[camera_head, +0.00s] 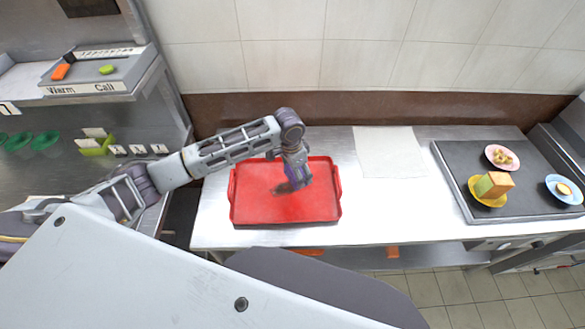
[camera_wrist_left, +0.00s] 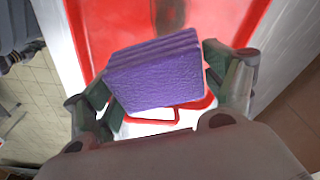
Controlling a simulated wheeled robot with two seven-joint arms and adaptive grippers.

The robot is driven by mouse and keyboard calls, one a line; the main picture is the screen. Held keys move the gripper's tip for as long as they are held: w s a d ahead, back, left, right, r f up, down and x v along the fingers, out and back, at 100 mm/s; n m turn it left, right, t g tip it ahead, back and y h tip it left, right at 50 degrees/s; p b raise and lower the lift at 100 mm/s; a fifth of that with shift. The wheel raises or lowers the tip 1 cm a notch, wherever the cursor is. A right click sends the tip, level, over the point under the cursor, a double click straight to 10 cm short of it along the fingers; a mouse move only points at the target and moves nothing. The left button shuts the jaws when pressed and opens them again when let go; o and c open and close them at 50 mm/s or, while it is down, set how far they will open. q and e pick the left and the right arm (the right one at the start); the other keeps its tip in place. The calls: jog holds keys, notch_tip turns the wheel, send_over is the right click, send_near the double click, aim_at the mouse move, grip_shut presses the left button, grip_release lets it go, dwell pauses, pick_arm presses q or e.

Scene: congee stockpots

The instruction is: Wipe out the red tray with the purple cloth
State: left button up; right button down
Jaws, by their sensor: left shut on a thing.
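The red tray (camera_head: 262,208) lies on the steel counter, with a raised rim and handles at its left and right. My left gripper (camera_head: 294,184) is over the tray, right of its middle, pointing down. In the left wrist view the gripper (camera_wrist_left: 160,95) is shut on the folded purple cloth (camera_wrist_left: 153,78), with a finger on each side. The red tray also shows behind the cloth (camera_wrist_left: 95,28). A dark patch (camera_wrist_left: 168,12) shows on the tray floor. I cannot tell whether the cloth touches the tray. My right gripper is not in view.
A white sheet (camera_head: 390,150) lies right of the tray on the counter (camera_head: 390,215). A dark grey tray (camera_head: 455,165) farther right holds small plates and a sponge-like block (camera_head: 494,185). A shelf labelled Warm and Call (camera_head: 105,75) stands at left.

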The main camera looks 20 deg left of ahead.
pick_arm(q)
jog(key=m, duration=0.1)
jog(key=w+d+m+p, duration=0.1)
jog(key=m, duration=0.1)
jog(key=shift+f, duration=0.15)
jog(key=shift+w+d+f+m+p, duration=0.1)
jog(key=shift+w+f+m+p, duration=0.2)
jog(key=shift+m, duration=0.5)
jog(key=shift+s, duration=0.1)
